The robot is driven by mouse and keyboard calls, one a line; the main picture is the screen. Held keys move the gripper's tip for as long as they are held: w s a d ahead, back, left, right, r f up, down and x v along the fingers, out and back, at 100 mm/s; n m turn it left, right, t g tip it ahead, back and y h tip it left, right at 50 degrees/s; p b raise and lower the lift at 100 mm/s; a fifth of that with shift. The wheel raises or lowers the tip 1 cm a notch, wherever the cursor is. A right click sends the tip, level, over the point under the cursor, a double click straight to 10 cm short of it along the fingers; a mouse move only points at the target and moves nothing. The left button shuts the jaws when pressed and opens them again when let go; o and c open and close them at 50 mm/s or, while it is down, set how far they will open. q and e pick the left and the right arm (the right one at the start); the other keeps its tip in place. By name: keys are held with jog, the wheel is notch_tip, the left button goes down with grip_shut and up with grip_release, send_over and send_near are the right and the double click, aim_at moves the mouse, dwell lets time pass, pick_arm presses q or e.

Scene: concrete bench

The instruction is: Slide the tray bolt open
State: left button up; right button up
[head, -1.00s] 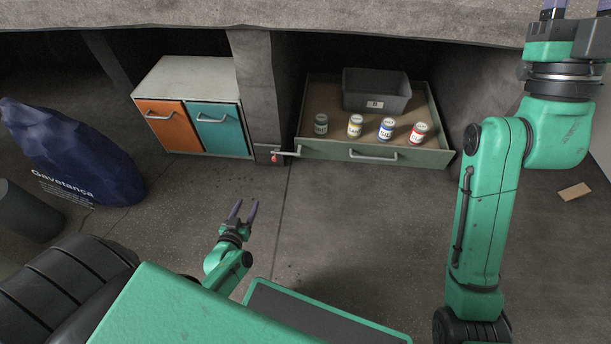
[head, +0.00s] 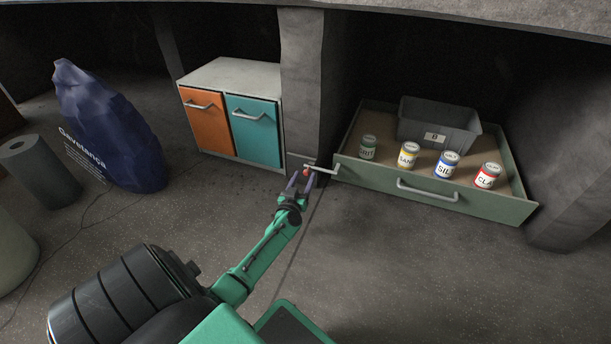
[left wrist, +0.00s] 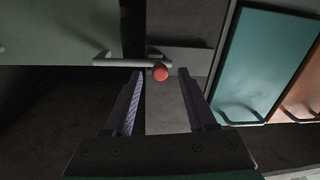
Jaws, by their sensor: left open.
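The tray bolt is a pale metal bar (head: 322,169) with a red knob (head: 307,172), at the front left corner of the green-grey tray (head: 465,204). In the left wrist view the bar (left wrist: 118,62) runs across from the tray's front to the pillar side, and the red knob (left wrist: 160,73) shows near its end. My left gripper (head: 300,181) is open and close to the knob. In the left wrist view its two fingers (left wrist: 160,82) stand on either side of the knob, with gaps visible. I cannot tell the exact depth between them. My right gripper is out of view.
The tray holds a grey bin (head: 436,124) and several labelled cans. A concrete pillar (head: 303,85) stands between it and a cabinet with orange (head: 207,121) and teal (head: 253,130) doors. A dark blue sack (head: 110,125) stands left. The floor in front is clear.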

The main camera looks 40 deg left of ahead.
pick_arm(q)
jog(key=shift+x, duration=0.85)
grip_shut()
dwell(0.8)
